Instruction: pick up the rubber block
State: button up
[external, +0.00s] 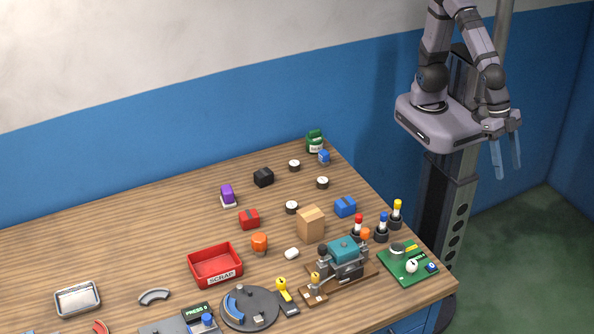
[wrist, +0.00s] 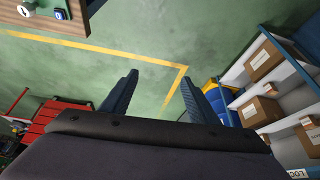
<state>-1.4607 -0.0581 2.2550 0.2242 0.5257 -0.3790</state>
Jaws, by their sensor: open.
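A small black block (external: 263,177) lies on the wooden table towards the back in the external view; it looks most like the rubber block, though its material cannot be told for sure. My gripper (external: 507,174) is open and empty. It hangs beyond the table's right edge, far to the right of the black block, with its fingers pointing down. In the wrist view my gripper (wrist: 160,80) has its two fingers apart over the green floor, and the black block is not in that view.
Near the black block are a purple item (external: 227,194), a red block (external: 249,218) and small round pieces (external: 294,165). A cardboard box (external: 311,224), blue block (external: 345,207), red scrap tray (external: 215,266) and teal machine (external: 344,252) stand nearer. The table's left back is clear.

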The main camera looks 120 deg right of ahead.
jog(key=w+d+f+m+t+h, duration=0.1)
jog(key=w+m, duration=0.5)
jog(key=w, duration=0.7)
jog(key=m+h+b, duration=0.4)
jog(key=m+b, duration=0.2)
jog(key=m, duration=0.7)
send_over(344, 202)
notch_tip(344, 202, down, 13)
jog(key=shift+w, duration=0.1)
jog(key=shift+f+p, duration=1.4)
jog(key=shift+f, duration=2.25)
jog(key=shift+c, duration=0.3)
jog(key=c, duration=1.1)
jog(key=shift+c, duration=0.2)
